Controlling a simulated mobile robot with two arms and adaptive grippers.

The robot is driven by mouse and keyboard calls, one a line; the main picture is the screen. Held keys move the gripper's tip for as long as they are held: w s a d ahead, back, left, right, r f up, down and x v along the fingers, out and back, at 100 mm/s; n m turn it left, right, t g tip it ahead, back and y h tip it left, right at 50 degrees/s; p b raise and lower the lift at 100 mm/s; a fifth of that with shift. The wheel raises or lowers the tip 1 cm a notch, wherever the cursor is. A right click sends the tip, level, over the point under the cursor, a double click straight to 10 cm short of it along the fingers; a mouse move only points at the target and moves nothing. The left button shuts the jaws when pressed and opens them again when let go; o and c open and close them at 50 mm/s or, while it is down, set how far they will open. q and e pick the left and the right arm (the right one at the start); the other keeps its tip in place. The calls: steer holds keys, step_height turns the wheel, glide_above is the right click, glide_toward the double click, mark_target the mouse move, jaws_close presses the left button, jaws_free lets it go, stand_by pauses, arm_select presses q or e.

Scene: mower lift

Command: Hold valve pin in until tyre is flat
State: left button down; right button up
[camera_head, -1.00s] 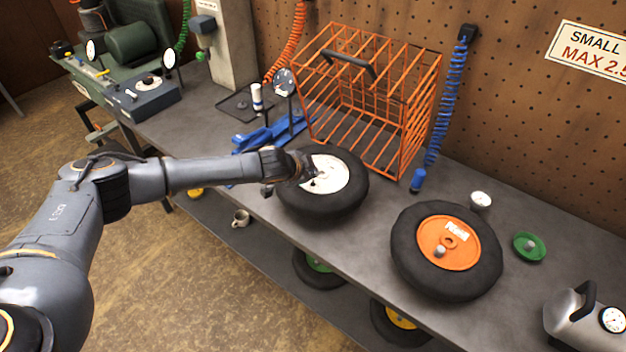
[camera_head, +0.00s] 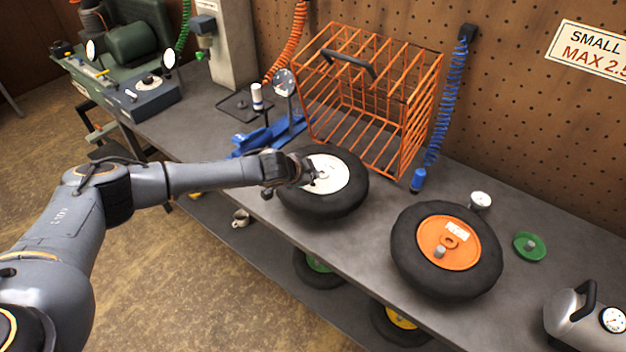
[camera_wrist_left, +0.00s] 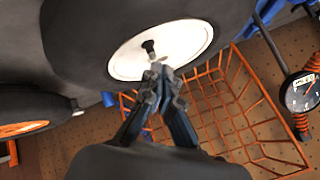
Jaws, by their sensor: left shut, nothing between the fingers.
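The tyre with the white rim (camera_head: 333,174) lies flat on the bench; its rubber is black. It fills the top of the left wrist view, where the white rim (camera_wrist_left: 185,44) shows a dark valve stem (camera_wrist_left: 149,46). My left gripper (camera_head: 314,174) reaches over the rim from the left. In the wrist view my left gripper (camera_wrist_left: 158,70) is shut with nothing between its fingers. Its tips are at the rim's edge, just below the stem in the picture. I cannot tell whether they touch anything. My right gripper is not in view.
A second tyre with an orange rim (camera_head: 447,243) lies to the right. An orange wire cage (camera_head: 375,95) stands behind the white-rimmed tyre. A blue coiled hose (camera_head: 449,100), a small gauge (camera_head: 480,200), a green cap (camera_head: 529,246) and a silver tank (camera_head: 577,310) are further right.

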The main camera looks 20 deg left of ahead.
mark_target(311, 187)
arm_select(q)
steer(key=shift+f, duration=0.3)
stand_by(0.5)
steer(key=shift+r, duration=0.1)
stand_by(2.2)
steer(key=shift+r+p, duration=0.7)
steer(key=shift+p, duration=0.1)
step_height(311, 187, up, 5)
steer(key=p, duration=0.5)
stand_by(0.6)
